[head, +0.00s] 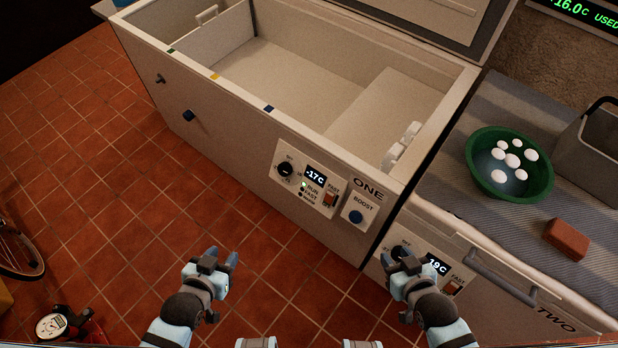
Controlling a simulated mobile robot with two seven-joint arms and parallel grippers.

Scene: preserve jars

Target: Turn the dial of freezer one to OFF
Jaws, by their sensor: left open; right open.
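Freezer one (230,163) is a white chest freezer with its lid up and its inside bare. Its front panel (308,179) carries a black dial (285,169), a display reading -17C, a lit green light by RUN, a red FAST switch (330,198) and a blue BOOST button (356,217). The dial's pointer is too small to read. My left gripper (222,258) is open and empty over the floor, in front of and below the panel, apart from it. My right gripper (404,258) is open and empty in front of freezer two's panel, partly covering its dial.
Freezer two (510,290) stands at right, its panel reading about -19C. On its striped cover sit a green bowl (548,190) with white floating pieces, a brick (567,239) and a grey container (592,140). A gauge (52,326) stands lower left. Tiled floor at left is mostly clear.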

